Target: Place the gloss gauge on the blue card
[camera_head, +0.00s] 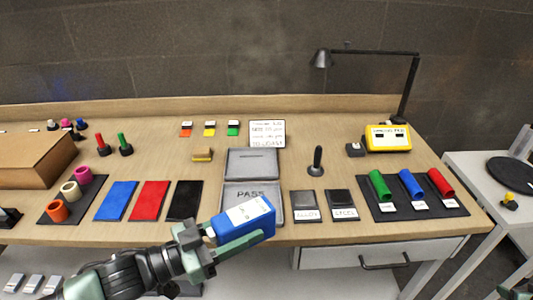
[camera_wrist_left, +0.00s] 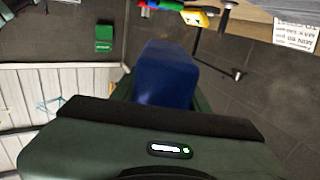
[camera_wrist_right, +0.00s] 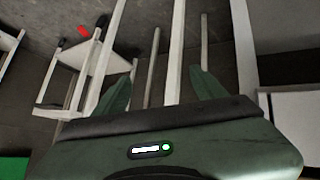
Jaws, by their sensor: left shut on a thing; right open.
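A blue box-shaped device with a white label (camera_head: 250,212), seemingly the gloss gauge, is in my left gripper (camera_head: 238,228). The gripper is shut on it and holds it tilted in front of the table's front edge, overlapping the PASS tray in the head view. In the left wrist view the blue body (camera_wrist_left: 168,75) stands out beyond the gripper. The blue card (camera_head: 116,201) lies flat and bare on the table, well left of the gripper. My right gripper (camera_wrist_right: 158,88) is open and empty; only a bit of that arm shows at the head view's lower right corner.
A red card (camera_head: 149,201) and a black card (camera_head: 185,200) lie right of the blue card. A dark mat with coloured rings (camera_head: 60,212) lies left of it. The grey PASS tray (camera_head: 251,163) and a black mat with coloured rolls (camera_head: 388,211) are further right.

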